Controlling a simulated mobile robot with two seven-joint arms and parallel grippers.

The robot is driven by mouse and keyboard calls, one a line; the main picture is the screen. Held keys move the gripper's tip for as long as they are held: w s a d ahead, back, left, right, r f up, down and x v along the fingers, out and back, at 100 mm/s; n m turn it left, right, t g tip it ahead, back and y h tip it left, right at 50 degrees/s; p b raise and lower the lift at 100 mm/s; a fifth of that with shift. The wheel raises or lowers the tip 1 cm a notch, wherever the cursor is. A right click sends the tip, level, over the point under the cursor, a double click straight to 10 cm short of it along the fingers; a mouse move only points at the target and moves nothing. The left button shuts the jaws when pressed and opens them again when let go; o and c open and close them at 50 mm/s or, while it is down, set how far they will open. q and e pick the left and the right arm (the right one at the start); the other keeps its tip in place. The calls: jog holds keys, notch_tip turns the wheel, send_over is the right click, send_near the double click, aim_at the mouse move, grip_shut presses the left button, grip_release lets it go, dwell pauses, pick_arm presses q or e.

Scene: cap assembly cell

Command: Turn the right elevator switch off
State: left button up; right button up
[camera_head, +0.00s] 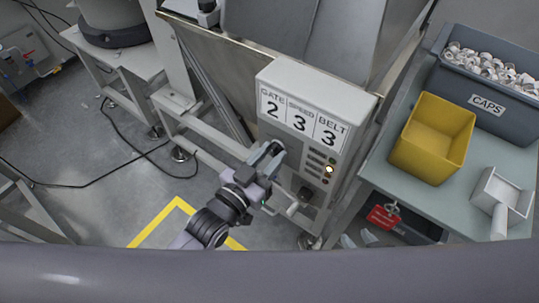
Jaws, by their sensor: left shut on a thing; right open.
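A grey control box (312,90) with displays marked GATE 2, SPEED 3 and BELT 3 stands in the middle. I cannot read which control is the right elevator switch. My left gripper (268,156) is at the left of the panel front, shut on a round grey knob (279,147), partly hidden by the fingers.
A green-grey table at right holds a yellow bin (432,138), a dark crate (455,86) of caps and a white scoop (494,196). A metal frame and cables are left.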

pick_arm(q)
jog(key=n+p, duration=0.1)
jog(key=n, duration=0.2)
jog(key=shift+d+n, duration=0.1)
jog(key=shift+n, duration=0.3)
jog(key=n+p, duration=0.1)
jog(key=n, duration=0.4)
jog(key=shift+s, duration=0.15)
jog(key=shift+d, duration=0.1)
dwell(0.4)
jog(key=o, duration=1)
jog(key=shift+v, duration=3.6)
